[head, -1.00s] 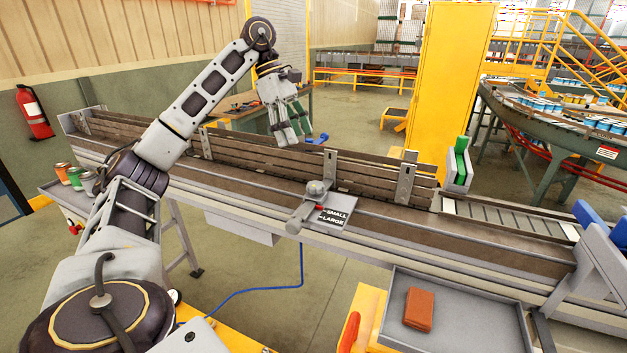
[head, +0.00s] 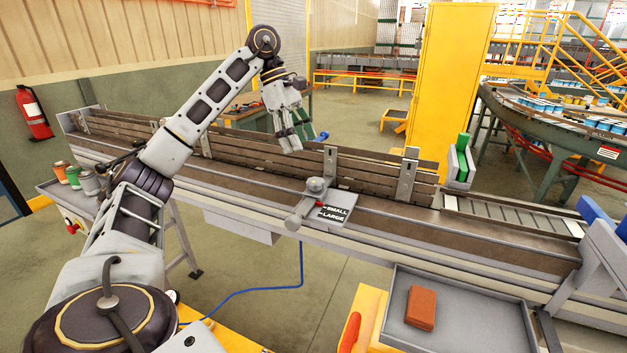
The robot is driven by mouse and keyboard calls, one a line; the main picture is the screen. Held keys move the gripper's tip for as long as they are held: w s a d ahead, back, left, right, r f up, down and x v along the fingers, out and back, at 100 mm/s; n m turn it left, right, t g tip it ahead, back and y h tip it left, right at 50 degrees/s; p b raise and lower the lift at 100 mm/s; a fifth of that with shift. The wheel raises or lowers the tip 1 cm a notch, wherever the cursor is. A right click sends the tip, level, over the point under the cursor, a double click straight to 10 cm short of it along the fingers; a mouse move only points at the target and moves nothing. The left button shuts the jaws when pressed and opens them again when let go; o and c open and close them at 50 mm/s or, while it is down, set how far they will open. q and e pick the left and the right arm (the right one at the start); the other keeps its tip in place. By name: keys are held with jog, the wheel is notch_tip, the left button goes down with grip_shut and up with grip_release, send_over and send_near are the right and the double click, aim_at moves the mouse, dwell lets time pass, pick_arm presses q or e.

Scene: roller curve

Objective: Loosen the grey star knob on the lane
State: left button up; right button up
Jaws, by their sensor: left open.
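The grey star knob (head: 316,186) sits on top of a grey clamp with a lever arm (head: 300,214) at the near rail of the lane (head: 250,184). A black plate marked SMALL and LARGE (head: 335,213) lies just right of the lever, with a small red pointer beside it. My left gripper (head: 290,147) is open and empty, fingers pointing down, above the lane's far side. It is up and to the left of the knob and apart from it. My right gripper is not in view.
Wooden guide boards on upright metal brackets (head: 330,165) line the lane's far side. A grey tray (head: 470,312) with a brown block (head: 421,307) stands at the front right. Several cans (head: 73,176) stand at the left. A yellow cabinet (head: 455,85) rises behind.

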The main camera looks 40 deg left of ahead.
aim_at(315, 180)
pick_arm(q)
jog(key=shift+b+x, duration=0.65)
jog(key=shift+x, duration=4.75)
jog(key=shift+c, duration=0.3)
jog(key=c, duration=1)
